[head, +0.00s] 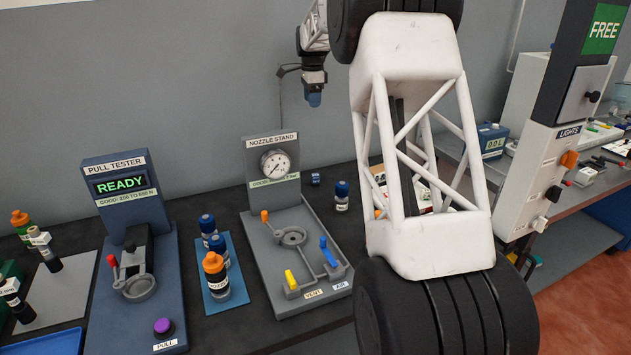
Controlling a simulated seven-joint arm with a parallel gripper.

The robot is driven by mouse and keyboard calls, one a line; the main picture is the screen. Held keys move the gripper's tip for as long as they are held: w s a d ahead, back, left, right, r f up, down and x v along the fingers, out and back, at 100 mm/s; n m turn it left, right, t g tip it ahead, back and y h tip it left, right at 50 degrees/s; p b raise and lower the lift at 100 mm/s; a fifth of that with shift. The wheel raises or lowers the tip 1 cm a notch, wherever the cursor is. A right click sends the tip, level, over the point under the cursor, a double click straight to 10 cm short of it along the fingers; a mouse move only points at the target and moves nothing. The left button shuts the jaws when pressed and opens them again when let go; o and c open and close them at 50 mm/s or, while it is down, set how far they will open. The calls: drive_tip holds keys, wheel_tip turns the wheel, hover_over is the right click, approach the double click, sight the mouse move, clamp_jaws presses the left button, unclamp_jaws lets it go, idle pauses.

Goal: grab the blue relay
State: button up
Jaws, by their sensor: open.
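A small blue block with a pale label (315,179) sits on the dark bench just right of the nozzle stand's back panel. It looks like the blue relay, but it is too small to read. My gripper (314,99) hangs high in front of the grey wall, above and behind the nozzle stand, with blue at its tip. It points down and is well apart from the block. The jaws are open; their gap is too small to make out.
The nozzle stand (262,255) with its gauge and levers is left of the block. A blue-capped bottle (342,197) stands close to its right. The pull tester (125,215) and several bottles are further left. My arm hides the bench at right.

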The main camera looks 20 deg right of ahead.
drive_tip(key=w+d+f, duration=0.1)
hover_over(315, 174)
drive_tip(key=shift+m, duration=0.3)
drive_tip(key=f, duration=2.3)
drive_tip(key=shift+a+f, duration=0.15)
drive_tip(key=shift+a, duration=0.05)
drive_tip(key=shift+f, duration=0.2)
drive_tip(key=shift+f, duration=0.1)
drive_tip(key=shift+f, duration=1.2)
drive_tip(key=shift+f, duration=0.1)
drive_tip(key=shift+s+d+f, duration=0.1)
drive_tip(key=shift+s+f, duration=0.05)
drive_tip(key=shift+f, duration=2.35)
